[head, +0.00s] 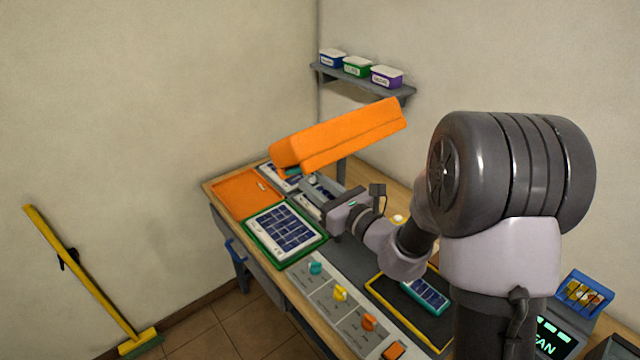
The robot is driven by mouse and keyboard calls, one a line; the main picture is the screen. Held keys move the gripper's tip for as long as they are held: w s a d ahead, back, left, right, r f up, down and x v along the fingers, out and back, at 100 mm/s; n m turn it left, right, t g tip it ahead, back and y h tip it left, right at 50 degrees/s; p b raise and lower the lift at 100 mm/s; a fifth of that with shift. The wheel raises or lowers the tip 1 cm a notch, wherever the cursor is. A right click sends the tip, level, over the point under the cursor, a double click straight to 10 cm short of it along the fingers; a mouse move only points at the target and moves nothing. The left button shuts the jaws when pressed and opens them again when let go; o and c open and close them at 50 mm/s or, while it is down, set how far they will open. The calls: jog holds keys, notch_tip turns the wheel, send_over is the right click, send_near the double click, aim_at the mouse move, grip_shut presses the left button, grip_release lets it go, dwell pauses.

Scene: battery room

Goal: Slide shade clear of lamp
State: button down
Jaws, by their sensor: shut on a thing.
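A long orange box-shaped hood, which I take as the shade (340,135), is above the far end of the workbench, tilted up to the right in the picture. A small teal piece (291,172) shows under its near left end. My gripper (310,184) reaches to this underside and is shut; the grip itself is small and partly hidden, but it appears to be on the shade. A grey post (341,172) stands below the shade's right part. No lamp shows clearly; the shade hides what is directly behind and under it.
The workbench (385,193) holds an orange tray (236,197), a green-framed solar panel (283,232), a strip with coloured knobs (340,293) and a yellow-edged dark mat (440,330). A wall shelf (400,91) with three small tubs is behind. A broom (85,275) leans at left.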

jog(key=shift+a, duration=0.1)
jog(key=c, duration=1.3)
grip_release()
jog(key=shift+o, duration=1.2)
jog(key=shift+s+a, duration=0.15)
jog(key=shift+a, duration=0.05)
jog(key=shift+d, duration=0.1)
jog(key=b+v, duration=0.7)
jog(key=v, duration=1)
